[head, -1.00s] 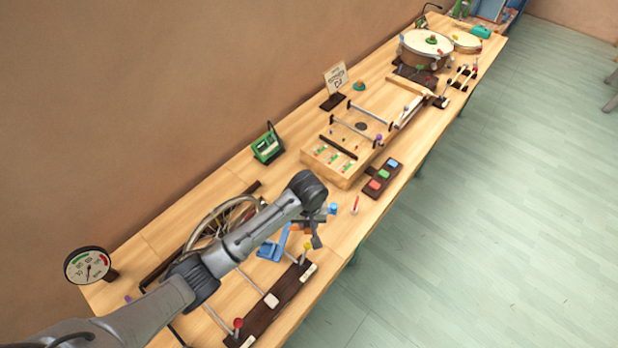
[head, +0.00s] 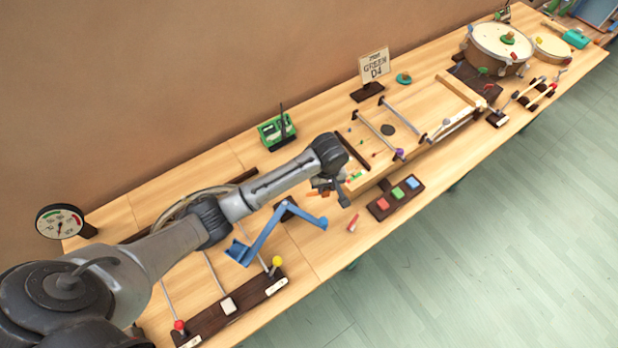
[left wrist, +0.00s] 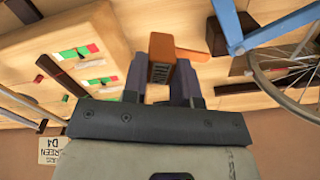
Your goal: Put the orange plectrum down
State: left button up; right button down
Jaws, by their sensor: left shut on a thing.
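The orange plectrum (left wrist: 161,58) is a small orange-brown slab with a dark grey ridged end between the fingers in the left wrist view. My left gripper (left wrist: 168,95) is shut on it. In the head view my left gripper (head: 328,188) is above the table, between a blue bent bracket (head: 262,236) and the wooden string box (head: 362,184). Only a small orange edge of the plectrum shows there, beside the fingers. I cannot tell its exact height over the table. My right gripper is not in view.
A green device (head: 277,131), a "GREEN D4" sign (head: 374,67) and a dial gauge (head: 62,221) stand along the back. A wire wheel (left wrist: 290,60) lies near the bracket.

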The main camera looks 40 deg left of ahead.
pick_arm(q)
jog(key=a+f, duration=0.2)
jog(key=a, duration=0.1)
jog(key=w+a+f+b, duration=0.1)
jog(key=a+f, duration=0.1)
jog(key=a, duration=0.1)
jog(key=w+a+f+b, duration=0.1)
jog(key=a+f, duration=0.1)
jog(key=a, duration=0.2)
jog(key=shift+w, duration=0.25)
jog(key=shift+f+b, duration=0.55)
jog(key=shift+f, duration=1.5)
jog(key=shift+f, duration=0.1)
jog(key=o, duration=0.9)
